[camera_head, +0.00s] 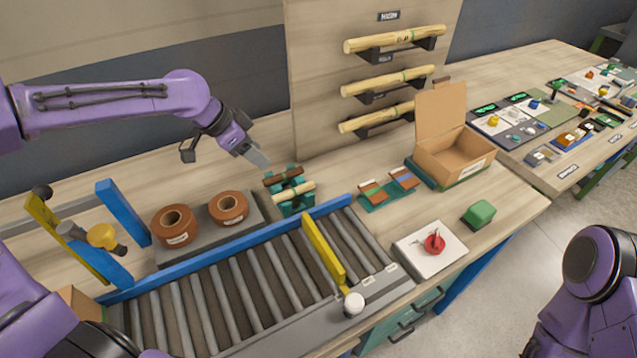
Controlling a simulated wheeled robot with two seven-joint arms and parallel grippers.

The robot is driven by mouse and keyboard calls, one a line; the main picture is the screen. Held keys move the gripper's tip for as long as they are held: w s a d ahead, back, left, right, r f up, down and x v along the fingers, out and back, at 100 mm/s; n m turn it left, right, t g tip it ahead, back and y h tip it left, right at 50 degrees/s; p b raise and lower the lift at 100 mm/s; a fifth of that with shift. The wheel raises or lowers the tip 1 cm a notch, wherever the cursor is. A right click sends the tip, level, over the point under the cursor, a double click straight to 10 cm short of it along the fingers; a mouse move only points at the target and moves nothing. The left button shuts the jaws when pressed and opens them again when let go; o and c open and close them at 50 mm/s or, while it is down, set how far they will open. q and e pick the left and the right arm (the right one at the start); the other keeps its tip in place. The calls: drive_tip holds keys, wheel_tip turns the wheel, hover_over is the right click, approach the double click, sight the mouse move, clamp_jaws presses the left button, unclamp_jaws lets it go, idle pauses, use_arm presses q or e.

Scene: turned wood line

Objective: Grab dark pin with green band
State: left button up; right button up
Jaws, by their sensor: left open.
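A small green rack (297,209) stands on the bench behind the roller conveyor. Dark brown turned pins (283,174) lie across its upper part, and a pale pin (294,193) lies across it nearer to me. A green band shows around the middle of the pins, but it is too small to tell exactly which dark pin bears it. My left gripper (257,156) is open, just above and behind the rack, apart from the pins. Nothing shows between its fingers. My right arm is at the lower right edge; its gripper is out of view.
The conveyor (235,292) with a blue rail and a yellow bar (323,248) lies in front. Two brown rolls (228,207) stand left of the rack. An upright board with long pale pins (395,39) rises behind. An open cardboard box (452,157) stands right.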

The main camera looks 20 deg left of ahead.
sight(281, 174)
use_arm(q)
drive_tip(key=x, duration=0.3)
drive_tip(key=p+x, duration=0.1)
drive_tip(key=x, duration=0.7)
drive_tip(key=shift+a, duration=0.4)
clamp_jaws()
